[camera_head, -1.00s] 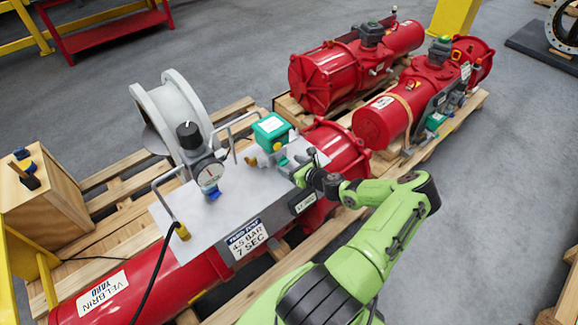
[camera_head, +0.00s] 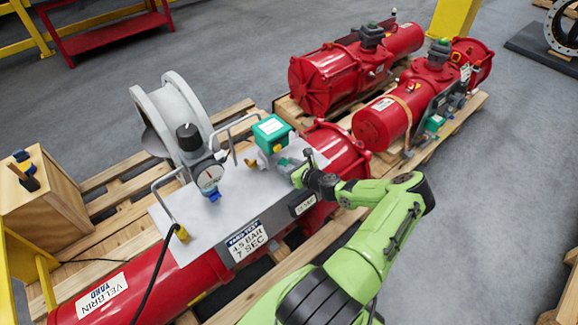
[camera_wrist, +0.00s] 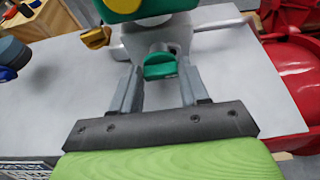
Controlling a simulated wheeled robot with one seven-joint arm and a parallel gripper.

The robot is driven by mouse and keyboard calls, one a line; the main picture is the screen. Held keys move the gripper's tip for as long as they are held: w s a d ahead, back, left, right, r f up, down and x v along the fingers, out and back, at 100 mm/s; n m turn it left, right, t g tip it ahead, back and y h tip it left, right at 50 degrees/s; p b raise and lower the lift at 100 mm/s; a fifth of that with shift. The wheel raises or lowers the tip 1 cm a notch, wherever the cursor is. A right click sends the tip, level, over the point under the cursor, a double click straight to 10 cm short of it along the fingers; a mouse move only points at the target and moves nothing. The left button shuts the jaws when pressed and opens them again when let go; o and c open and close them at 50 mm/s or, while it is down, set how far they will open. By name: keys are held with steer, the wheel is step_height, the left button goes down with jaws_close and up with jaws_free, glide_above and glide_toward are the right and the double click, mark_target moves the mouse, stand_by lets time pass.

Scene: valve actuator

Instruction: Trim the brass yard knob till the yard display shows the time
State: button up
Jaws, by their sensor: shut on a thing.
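A brass knob (camera_head: 250,161) sticks out left of the green-topped fitting on the plate; it also shows at upper left in the wrist view (camera_wrist: 96,38). A teal handle (camera_wrist: 160,66) on a grey body is in the middle of the wrist view. My gripper (camera_head: 300,170) is at this fitting; its fingers (camera_wrist: 160,78) stand on either side of the teal handle and close on it. The brass knob is outside the fingers. The yard display (camera_head: 304,204) is a small dark box on the plate's front edge; its digits are too small to read surely. The sign (camera_head: 246,240) reads 4.5 BAR, 7 SEC.
A round gauge (camera_head: 209,178) and bent grey handles stand on the plate (camera_head: 190,225). The green box (camera_head: 271,132) rises above the fitting. The red cylinder (camera_head: 125,290) lies on a wooden pallet. More red actuators (camera_head: 380,128) are behind.

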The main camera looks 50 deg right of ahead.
steer(key=shift+a+n+h, duration=0.2)
steer(key=shift+n+h, duration=0.3)
steer(key=shift+n, duration=0.3)
steer(key=shift+a+f+n+h+b, duration=0.15)
steer(key=shift+n+h, duration=0.15)
steer(key=shift+n, duration=0.15)
steer(key=shift+a+f+n+h+b, duration=0.15)
steer(key=shift+n+h, duration=0.15)
steer(key=shift+n, duration=0.15)
steer(key=shift+f+n+h+b, duration=0.1)
steer(key=shift+n+h+b, duration=0.7)
steer(key=shift+n+b, duration=0.35)
steer(key=shift+a+n+h+b, duration=0.15)
steer(key=shift+n+h+b, duration=0.25)
steer(key=shift+n+b, duration=0.45)
steer(key=shift+t, duration=0.3)
steer(key=o, duration=1.1)
steer(key=shift+c, duration=0.2)
